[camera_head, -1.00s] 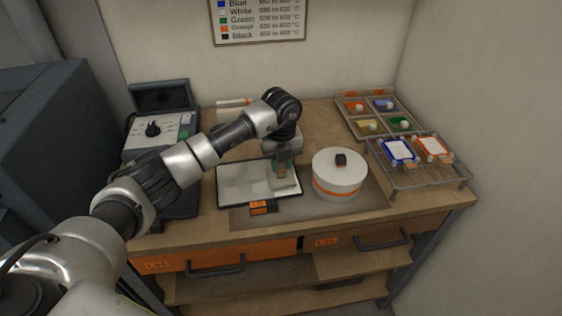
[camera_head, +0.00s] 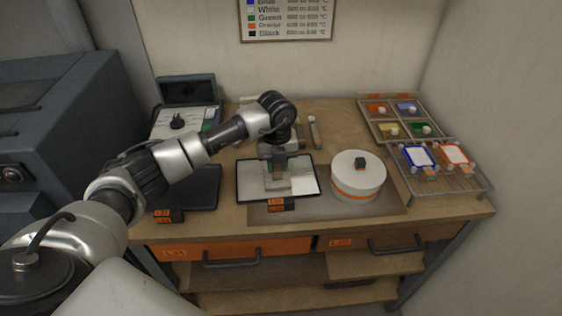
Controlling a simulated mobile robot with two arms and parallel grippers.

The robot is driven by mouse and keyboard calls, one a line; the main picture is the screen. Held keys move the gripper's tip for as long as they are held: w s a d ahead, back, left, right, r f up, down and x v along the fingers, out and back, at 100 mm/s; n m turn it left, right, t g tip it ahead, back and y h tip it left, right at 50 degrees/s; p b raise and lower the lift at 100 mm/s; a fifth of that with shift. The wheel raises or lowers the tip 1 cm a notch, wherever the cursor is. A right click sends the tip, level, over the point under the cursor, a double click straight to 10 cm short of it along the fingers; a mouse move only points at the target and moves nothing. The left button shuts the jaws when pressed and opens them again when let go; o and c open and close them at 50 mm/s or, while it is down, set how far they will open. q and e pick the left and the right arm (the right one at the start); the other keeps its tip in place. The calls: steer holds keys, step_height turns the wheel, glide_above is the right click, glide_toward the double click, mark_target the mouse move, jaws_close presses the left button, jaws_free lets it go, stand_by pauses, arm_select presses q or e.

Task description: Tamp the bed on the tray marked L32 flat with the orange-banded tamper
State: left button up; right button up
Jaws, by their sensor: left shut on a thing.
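A flat tray (camera_head: 242,199) with a pale, whitish bed (camera_head: 303,184) lies on the bench's grey mat. Orange labels (camera_head: 276,205) sit at its front edge, too small to read. My left gripper (camera_head: 278,153) comes down over the bed and is shut on a tool, apparently the tamper (camera_head: 277,172). The tamper's lower end is at the middle of the bed; I cannot tell whether it presses on it. Its orange band cannot be made out. A second, dark tray (camera_head: 205,188) with orange labels lies to the left, partly behind my arm. My right gripper is out of view.
A round white pot (camera_head: 357,172) with an orange band and black knob stands close right of the tray. A wire rack (camera_head: 470,187) holds blue and orange framed pieces. A colour tray (camera_head: 365,114) lies behind it. Slim tools (camera_head: 313,132) stand behind the gripper.

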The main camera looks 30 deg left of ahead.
arm_select(q)
steer(key=shift+f+b, duration=0.55)
steer(key=shift+f, duration=0.25)
steer(key=shift+f+b, duration=0.3)
steer(key=shift+f, duration=0.1)
stand_by(1.1)
steer(key=shift+r+p, duration=0.85)
steer(key=shift+r, duration=0.3)
